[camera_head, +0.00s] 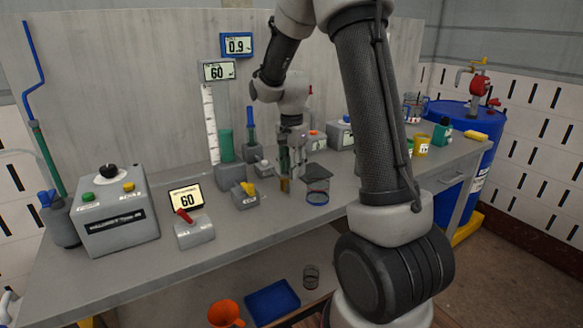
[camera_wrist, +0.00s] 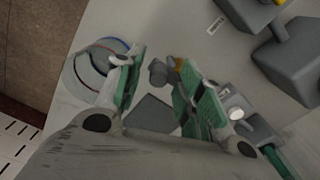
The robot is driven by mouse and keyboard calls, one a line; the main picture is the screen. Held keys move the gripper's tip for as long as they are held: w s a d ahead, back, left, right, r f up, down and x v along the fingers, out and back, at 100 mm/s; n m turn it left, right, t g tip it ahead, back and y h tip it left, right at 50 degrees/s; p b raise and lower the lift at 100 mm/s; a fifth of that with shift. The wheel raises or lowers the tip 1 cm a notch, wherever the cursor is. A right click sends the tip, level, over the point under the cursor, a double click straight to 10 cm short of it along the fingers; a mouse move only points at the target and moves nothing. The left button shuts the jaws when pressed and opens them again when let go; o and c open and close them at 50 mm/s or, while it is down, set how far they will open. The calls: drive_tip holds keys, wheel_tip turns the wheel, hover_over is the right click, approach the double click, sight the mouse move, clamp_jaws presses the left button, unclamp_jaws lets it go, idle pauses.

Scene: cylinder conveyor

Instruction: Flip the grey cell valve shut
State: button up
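My gripper (camera_head: 288,180) hangs low over the bench in the head view. In the wrist view its two green-padded fingers (camera_wrist: 161,60) are apart. A small grey knob-like part (camera_wrist: 157,73) shows between them, close to the right finger, with a yellow-orange bit beside it. I cannot tell whether they touch. A grey block with a yellow lever (camera_head: 244,194) stands left of my gripper in the head view. Another grey block with a red lever (camera_head: 193,230) stands further left and nearer. Their labels are too small to read, so I cannot tell which one is the grey cell valve.
A glass beaker (camera_head: 317,191) with a dark square plate stands just right of my gripper. A display reading 60 (camera_head: 186,197) and a grey control box (camera_head: 115,212) are at left. The bench front (camera_head: 260,232) is mostly clear. A blue drum (camera_head: 473,150) stands at right.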

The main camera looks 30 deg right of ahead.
wheel_tip(320, 180, up, 12)
idle(0.5)
idle(0.3)
drive_tip(key=s+a+r+n+t, duration=0.1)
drive_tip(key=s+n, duration=0.5)
drive_tip(key=s, duration=0.7)
drive_tip(key=s+a+r+n+t, duration=0.2)
drive_tip(key=s+n, duration=0.5)
drive_tip(key=s, duration=0.6)
drive_tip(key=shift+s+r+t, duration=0.2)
drive_tip(key=shift+s+t, duration=0.05)
drive_tip(key=shift+t, duration=0.45)
